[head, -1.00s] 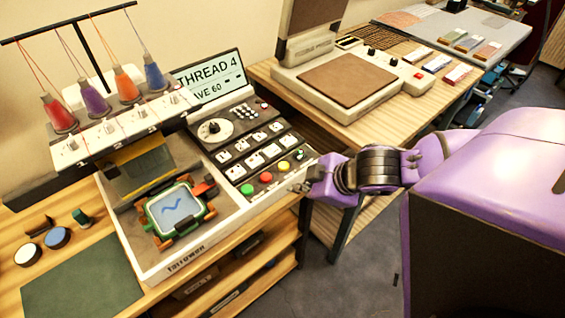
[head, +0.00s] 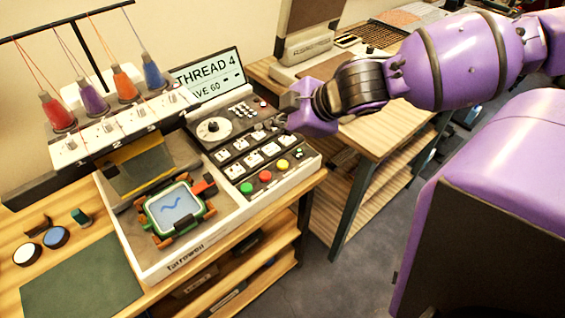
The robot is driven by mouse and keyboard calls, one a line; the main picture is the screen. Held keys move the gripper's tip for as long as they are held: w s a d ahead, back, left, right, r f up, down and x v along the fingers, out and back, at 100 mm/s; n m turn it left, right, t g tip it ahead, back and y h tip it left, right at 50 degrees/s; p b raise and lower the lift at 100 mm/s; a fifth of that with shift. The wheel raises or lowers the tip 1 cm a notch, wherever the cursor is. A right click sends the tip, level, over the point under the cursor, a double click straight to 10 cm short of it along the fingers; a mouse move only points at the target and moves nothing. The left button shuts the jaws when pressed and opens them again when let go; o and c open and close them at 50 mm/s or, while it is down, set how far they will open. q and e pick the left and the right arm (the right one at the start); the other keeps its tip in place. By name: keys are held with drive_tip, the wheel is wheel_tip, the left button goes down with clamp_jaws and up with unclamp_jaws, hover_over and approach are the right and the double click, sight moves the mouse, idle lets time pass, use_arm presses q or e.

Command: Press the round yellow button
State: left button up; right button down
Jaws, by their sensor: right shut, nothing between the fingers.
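The round yellow button (head: 282,165) sits on the front row of the black control panel (head: 229,172) of the embroidery machine, right of a red button (head: 265,176) and a green button (head: 246,187). It is in full view. My right gripper (head: 273,124) is shut and empty. Its fingertips are over the upper right part of the panel, behind the yellow button in the picture and apart from it. My left gripper is not in view.
White panel keys (head: 254,159) and a dial (head: 213,127) lie left of my right gripper. The screen (head: 208,77) stands behind. A green hoop frame (head: 176,207) lies in the machine's tray. Thread cones (head: 97,101) stand at the left.

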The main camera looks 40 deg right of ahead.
drive_tip(key=b, duration=0.3)
hover_over(283, 165)
drive_tip(key=a, duration=0.2)
wheel_tip(283, 165, down, 7)
drive_tip(key=shift+w+d+r, duration=0.15)
drive_tip(key=shift+r, duration=0.05)
drive_tip(key=shift+f+b, duration=0.6)
drive_tip(key=shift+f, duration=0.1)
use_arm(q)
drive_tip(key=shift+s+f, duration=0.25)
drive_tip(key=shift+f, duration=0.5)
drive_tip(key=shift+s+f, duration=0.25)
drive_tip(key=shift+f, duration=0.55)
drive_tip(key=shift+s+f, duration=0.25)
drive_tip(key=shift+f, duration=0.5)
use_arm(e)
drive_tip(key=shift+f, duration=0.4)
use_arm(q)
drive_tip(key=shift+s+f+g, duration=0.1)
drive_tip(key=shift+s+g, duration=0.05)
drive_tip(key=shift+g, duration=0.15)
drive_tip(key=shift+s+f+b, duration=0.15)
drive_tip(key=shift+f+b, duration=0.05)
drive_tip(key=shift+b, duration=0.1)
use_arm(e)
drive_tip(key=shift+f, duration=0.4)
